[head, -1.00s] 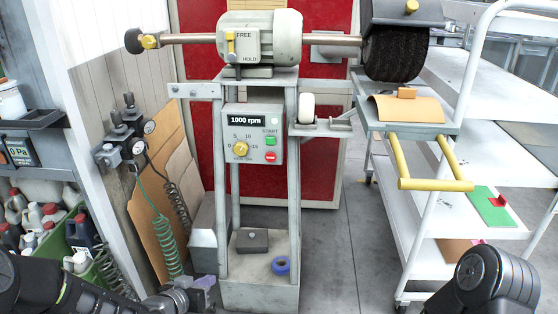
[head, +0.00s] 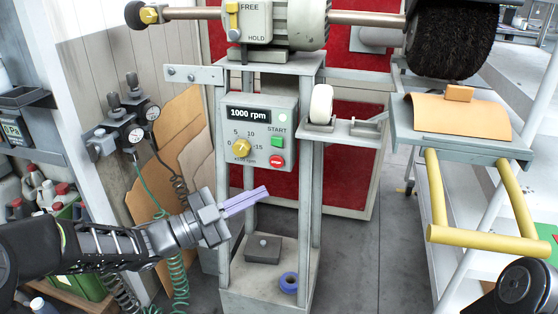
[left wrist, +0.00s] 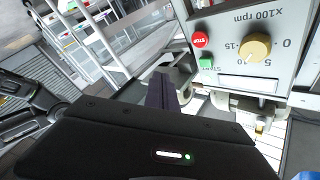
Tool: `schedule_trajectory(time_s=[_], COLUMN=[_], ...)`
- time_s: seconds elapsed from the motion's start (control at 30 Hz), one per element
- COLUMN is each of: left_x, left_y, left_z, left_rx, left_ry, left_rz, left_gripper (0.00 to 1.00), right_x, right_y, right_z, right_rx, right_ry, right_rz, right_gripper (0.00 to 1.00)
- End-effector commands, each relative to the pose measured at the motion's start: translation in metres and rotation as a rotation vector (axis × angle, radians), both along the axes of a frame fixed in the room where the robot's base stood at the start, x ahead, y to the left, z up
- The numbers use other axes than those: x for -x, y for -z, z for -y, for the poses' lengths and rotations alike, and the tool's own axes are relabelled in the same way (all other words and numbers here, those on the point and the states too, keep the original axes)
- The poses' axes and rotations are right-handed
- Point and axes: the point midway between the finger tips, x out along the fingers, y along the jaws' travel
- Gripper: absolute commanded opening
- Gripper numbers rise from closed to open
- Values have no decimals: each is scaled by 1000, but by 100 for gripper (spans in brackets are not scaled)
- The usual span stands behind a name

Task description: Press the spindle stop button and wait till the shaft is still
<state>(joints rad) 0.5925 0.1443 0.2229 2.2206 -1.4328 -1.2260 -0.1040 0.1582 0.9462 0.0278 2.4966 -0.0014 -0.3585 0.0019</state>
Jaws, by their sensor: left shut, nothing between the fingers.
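The control box (head: 258,128) is on the front of the machine stand. Its display (head: 249,114) reads 1000 rpm. The red stop button (head: 277,162) sits below the green start button (head: 278,142); the stop button also shows in the left wrist view (left wrist: 200,40). My left gripper (head: 264,192) is shut and empty, in front of the stand, below and a little left of the stop button and apart from it. The shaft (head: 368,19) runs from the motor (head: 284,22) to the black brush (head: 452,42); whether it turns I cannot tell. My right gripper is out of view.
A shelf with a white roller (head: 321,103) juts out right of the box. A tray with a tan curved sheet (head: 470,118) and yellow handles (head: 436,195) stands at the right. Gauges and hoses (head: 152,112) hang at the left.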

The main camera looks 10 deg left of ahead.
Motion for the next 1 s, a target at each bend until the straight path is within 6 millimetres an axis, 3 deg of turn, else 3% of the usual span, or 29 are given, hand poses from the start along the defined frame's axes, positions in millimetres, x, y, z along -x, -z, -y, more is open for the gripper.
schedule_trajectory(time_s=[0.47, 1.0], left_x=[-13, -77], left_y=[1, 1], left_z=[1, 5], left_rx=[1, 2], left_ry=[-2, -1], left_rz=[-4, -3], left_gripper=[0, 0], right_x=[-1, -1], right_y=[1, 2], right_z=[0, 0], right_rx=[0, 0], right_ry=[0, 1], right_rz=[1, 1], right_gripper=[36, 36])
